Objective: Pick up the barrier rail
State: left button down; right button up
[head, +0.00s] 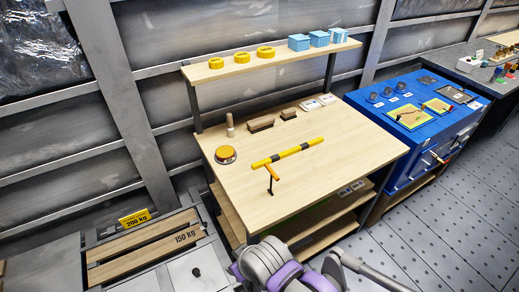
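The barrier rail (287,152), a yellow bar with black bands, is on the wooden workbench top (330,180). It lies at a slant, its right end farther back. A small orange and black piece (271,173) shows at the front of its left part; I cannot tell whether it is joined to the rail. No gripper can be made out in the head view. Only grey and purple arm parts of mine show at the bottom edge, in front of the bench and apart from the rail.
A round orange-topped object (225,154), a wooden peg (230,125) and brown blocks (261,124) stand behind the rail. The upper shelf (290,55) holds yellow rings and blue boxes. A blue cabinet (417,137) stands at right. The bench's front right is clear.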

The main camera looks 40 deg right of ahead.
aim_at(277, 157)
jog(key=k+l+u, duration=0.1)
jog(key=l+u, duration=0.3)
jog(key=k+l+u, duration=0.15)
jog(key=l+u, duration=0.3)
jog(key=k+l+u, duration=0.1)
jog(key=l, duration=0.25)
jog(key=k+l+u, duration=0.25)
jog(key=k+l, duration=0.2)
jog(key=l, duration=0.2)
jog(key=k+l, duration=0.3)
jog(key=l, duration=0.15)
jog(key=k+l, duration=0.25)
jog(key=l, duration=0.2)
jog(key=i+l, duration=0.1)
jog(key=l, duration=0.45)
jog(key=u, duration=0.05)
